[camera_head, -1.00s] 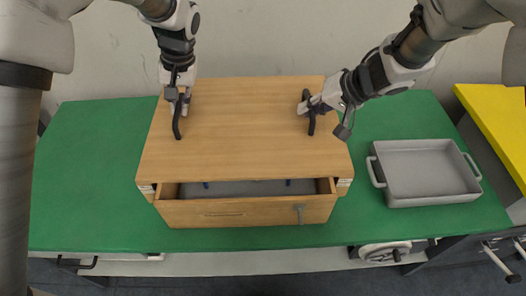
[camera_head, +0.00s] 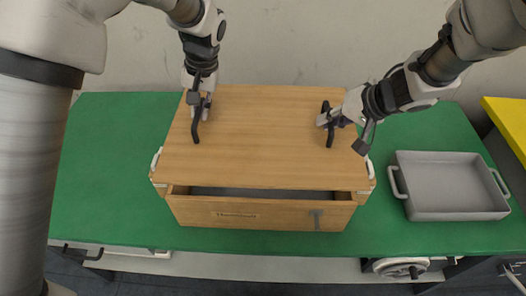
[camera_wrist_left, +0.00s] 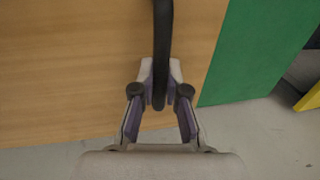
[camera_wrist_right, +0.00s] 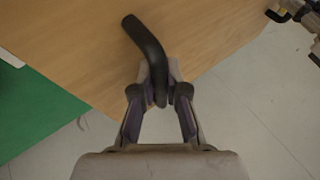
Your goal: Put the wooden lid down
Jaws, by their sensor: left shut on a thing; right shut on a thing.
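The wooden lid (camera_head: 260,137) is a wide flat board lying over the wooden box with a drawer front (camera_head: 250,212). It has two black handles. My left gripper (camera_head: 199,97) is shut on the left black handle (camera_head: 196,126); the left wrist view shows its fingers (camera_wrist_left: 160,97) around that handle. My right gripper (camera_head: 328,121) is shut on the right black handle (camera_head: 330,136), also seen between the fingers (camera_wrist_right: 160,95) in the right wrist view. The lid covers most of the box, and a dark gap shows at its front edge. I cannot tell whether it rests fully on the box.
A grey tray (camera_head: 457,215) with side handles stands on the green table (camera_head: 110,185) to the right. A yellow surface (camera_head: 508,122) is at the far right. The green table is clear on the left.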

